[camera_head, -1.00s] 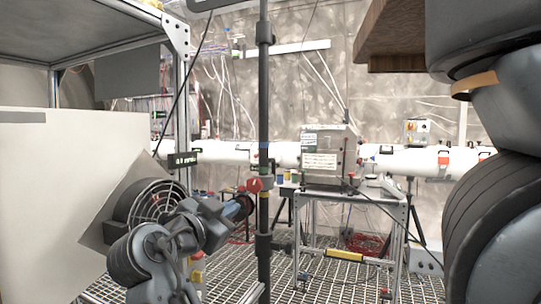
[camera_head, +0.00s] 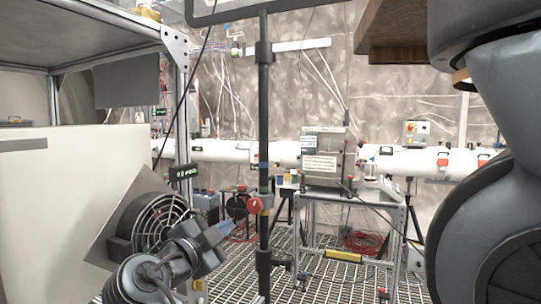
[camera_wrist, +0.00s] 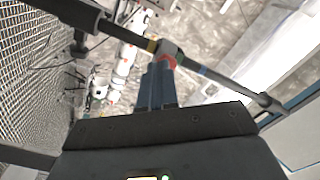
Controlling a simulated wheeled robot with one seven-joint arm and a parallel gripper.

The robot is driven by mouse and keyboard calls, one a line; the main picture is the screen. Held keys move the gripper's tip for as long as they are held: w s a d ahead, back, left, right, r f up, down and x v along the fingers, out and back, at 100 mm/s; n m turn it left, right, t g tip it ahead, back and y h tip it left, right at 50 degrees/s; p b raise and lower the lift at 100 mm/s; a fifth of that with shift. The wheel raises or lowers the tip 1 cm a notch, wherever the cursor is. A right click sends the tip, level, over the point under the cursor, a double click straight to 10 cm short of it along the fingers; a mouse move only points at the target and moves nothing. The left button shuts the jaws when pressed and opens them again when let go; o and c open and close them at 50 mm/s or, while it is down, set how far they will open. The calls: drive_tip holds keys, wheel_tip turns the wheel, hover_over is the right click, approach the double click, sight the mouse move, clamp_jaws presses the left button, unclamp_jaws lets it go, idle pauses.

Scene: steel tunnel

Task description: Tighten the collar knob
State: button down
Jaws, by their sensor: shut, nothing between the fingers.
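The collar knob (camera_head: 254,204) is red and sits on the left side of a collar on a dark upright pole (camera_head: 264,120). In the wrist view the red knob (camera_wrist: 168,62) shows just beyond my fingertips, partly hidden by them; the pole (camera_wrist: 225,82) crosses diagonally behind it. My gripper (camera_head: 226,231) is at the lower left of the knob in the head view, its blue-grey fingers pointing up and right toward the pole. In the wrist view my gripper (camera_wrist: 158,75) is shut and empty. I cannot tell if the fingertips touch the knob.
A fan (camera_head: 160,228) and a pale panel (camera_head: 70,215) stand left of my gripper. A steel shelf (camera_head: 80,35) is above. Behind the pole, a grey box (camera_head: 322,165) stands on a metal table (camera_head: 350,194). A white pipe (camera_head: 400,160) runs across; grating covers the floor.

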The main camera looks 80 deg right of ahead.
sight(255, 206)
drive_tip(key=s+d+m, duration=0.1)
drive_tip(key=d, duration=0.5)
drive_tip(key=shift+s+d, duration=0.25)
idle(0.3)
drive_tip(key=shift+s+a+r, duration=0.1)
drive_tip(key=shift+s+r, duration=0.35)
drive_tip(key=shift+s, duration=0.05)
idle(1.0)
drive_tip(key=shift+w+r+b, duration=0.1)
drive_tip(key=shift+w+b, duration=0.05)
drive_tip(key=shift+b, duration=1.35)
drive_tip(key=shift+w+r+b, duration=0.1)
drive_tip(key=shift+r+b, duration=0.25)
drive_tip(key=shift+b, duration=1.55)
drive_tip(key=shift+w+f+b, duration=0.15)
drive_tip(key=shift+w+b, duration=0.05)
drive_tip(key=shift+b, duration=0.15)
